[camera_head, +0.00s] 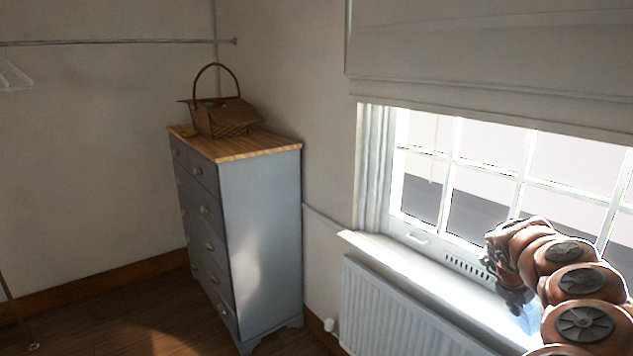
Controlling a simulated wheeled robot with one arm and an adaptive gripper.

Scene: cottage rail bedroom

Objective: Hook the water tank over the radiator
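The white ribbed radiator (395,318) is mounted on the wall under the window sill, its lower right part cut off by the frame edge. My gripper (512,298) is at the lower right, at the end of my brown arm, in front of the window and over the sill. Its fingers are dark and small, and I cannot tell whether they are open or shut. A small pale blue patch (527,322) shows just below and right of the gripper, partly behind my arm. I cannot tell whether it is the water tank; no water tank is clearly visible elsewhere.
The white sill (435,277) juts out above the radiator. A grey chest of drawers (262,235) stands left of the radiator, with a wicker basket (228,120) on its wooden top. Wooden floor lies at lower left.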

